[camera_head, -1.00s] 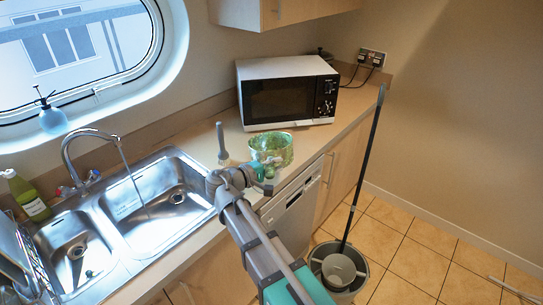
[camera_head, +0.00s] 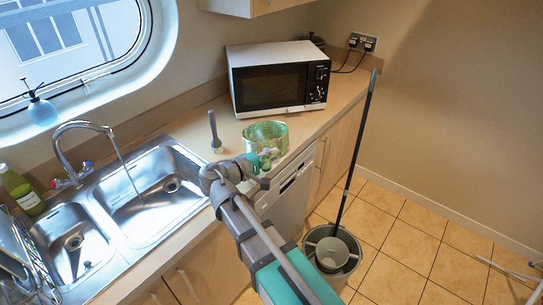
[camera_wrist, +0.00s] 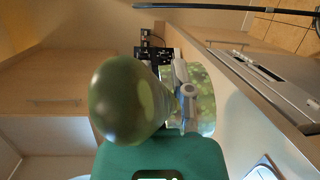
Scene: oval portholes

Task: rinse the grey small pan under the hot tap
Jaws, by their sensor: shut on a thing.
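My gripper (camera_head: 262,172) is above the counter's front edge, in front of a green patterned bowl (camera_head: 268,136). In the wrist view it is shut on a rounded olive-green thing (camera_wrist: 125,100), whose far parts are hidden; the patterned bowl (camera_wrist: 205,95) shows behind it. I cannot make out a grey small pan. The curved metal tap (camera_head: 62,150) stands behind the sink, with red (camera_head: 53,184) and blue (camera_head: 88,165) marks at its base. Water (camera_head: 127,172) runs from its spout into the right basin (camera_head: 150,214).
A grey upright-handled thing (camera_head: 214,132) stands between sink and bowl. A microwave (camera_head: 280,80) stands behind. A grey bucket (camera_head: 340,282) with a mop handle (camera_head: 360,140) is on the floor at right. A green bottle (camera_head: 20,190) and a dish rack (camera_head: 22,268) flank the left basin (camera_head: 75,240).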

